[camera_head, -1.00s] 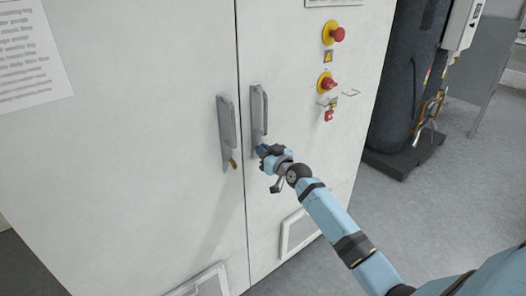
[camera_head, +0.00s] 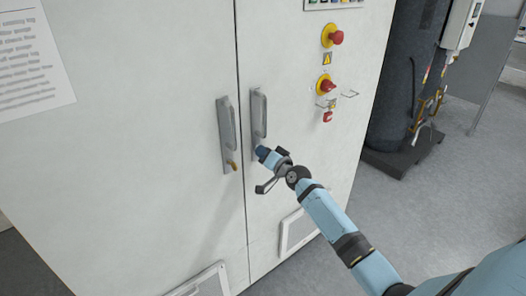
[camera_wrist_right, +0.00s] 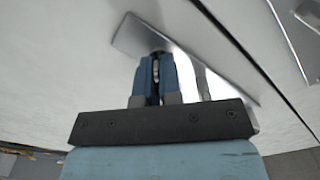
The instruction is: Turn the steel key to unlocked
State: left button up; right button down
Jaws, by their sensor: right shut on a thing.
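The steel key (camera_wrist_right: 156,70) shows only as a thin grey sliver between the blue fingers of my right gripper (camera_head: 263,153) in the right wrist view. The gripper is shut on it at the lower end of the right door's handle plate (camera_head: 260,100). That plate, pale and shiny, lies just beyond the fingertips in the wrist view (camera_wrist_right: 135,36). The fingers hide most of the key and its lock, so its turn angle cannot be read. My left gripper is not in view.
The left door's handle plate (camera_head: 225,125) has a brass-coloured key (camera_head: 231,165) at its lower end. Red knobs (camera_head: 336,38) on yellow bases and a small red padlock-like tag (camera_head: 328,117) are higher on the right door. Grey floor (camera_head: 420,215) is clear at right.

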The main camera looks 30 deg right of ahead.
jog(key=m, duration=0.4)
jog(key=shift+m+p, duration=0.4)
jog(key=m, duration=0.4)
jog(key=shift+f+p, duration=0.1)
jog(key=shift+p, duration=0.3)
jog(key=shift+m, duration=0.3)
jog(key=c, duration=1.3)
grip_release()
jog(key=s+d, duration=0.1)
jog(key=s, duration=1.2)
jog(key=shift+s+b, duration=0.35)
jog(key=shift+s, duration=0.05)
